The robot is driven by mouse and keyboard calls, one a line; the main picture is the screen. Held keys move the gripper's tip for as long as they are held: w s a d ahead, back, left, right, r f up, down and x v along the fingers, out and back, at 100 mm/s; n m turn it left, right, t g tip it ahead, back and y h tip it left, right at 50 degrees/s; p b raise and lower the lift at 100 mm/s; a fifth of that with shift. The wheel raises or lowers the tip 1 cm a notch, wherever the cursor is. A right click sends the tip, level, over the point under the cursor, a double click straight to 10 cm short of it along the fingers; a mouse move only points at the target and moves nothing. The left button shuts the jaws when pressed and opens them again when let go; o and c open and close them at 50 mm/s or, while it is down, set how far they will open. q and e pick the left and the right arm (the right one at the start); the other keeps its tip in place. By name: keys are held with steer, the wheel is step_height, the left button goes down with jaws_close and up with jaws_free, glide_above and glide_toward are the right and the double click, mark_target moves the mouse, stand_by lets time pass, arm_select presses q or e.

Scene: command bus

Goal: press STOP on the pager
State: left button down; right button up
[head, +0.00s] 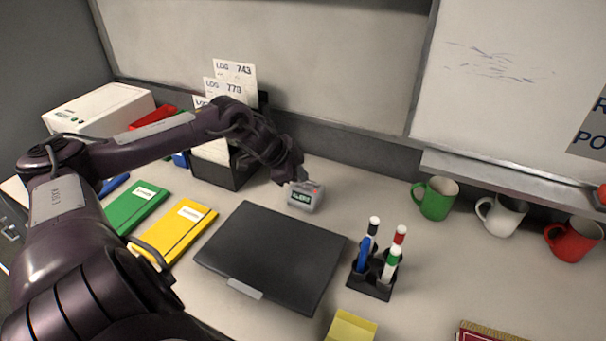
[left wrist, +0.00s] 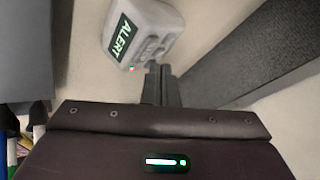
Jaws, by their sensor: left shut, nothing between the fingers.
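The pager (head: 304,197) is a small grey box with a green lit screen, standing on the desk behind the closed black laptop. In the left wrist view the pager (left wrist: 143,32) shows the word ALERT on its screen, with grey buttons and a small red light beside it. My left gripper (head: 301,181) is shut and empty, with its tips at the top of the pager. In the left wrist view its shut fingers (left wrist: 161,70) are at the pager's button side; I cannot tell whether they touch it. My right gripper is not in view.
The black laptop (head: 270,256) lies in front of the pager. A black file holder (head: 222,168) with log cards stands left of it. A pen holder (head: 371,286) stands to the right, and green, white and red mugs (head: 435,200) stand farther right. Bare desk lies between.

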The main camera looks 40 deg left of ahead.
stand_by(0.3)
arm_select(q)
steer(key=shift+f, duration=0.2)
steer(key=shift+f, duration=0.2)
steer(key=shift+s+f, duration=0.1)
steer(key=shift+f, duration=0.25)
stand_by(0.6)
steer(key=shift+r+p, duration=0.8)
steer(key=shift+p, duration=0.2)
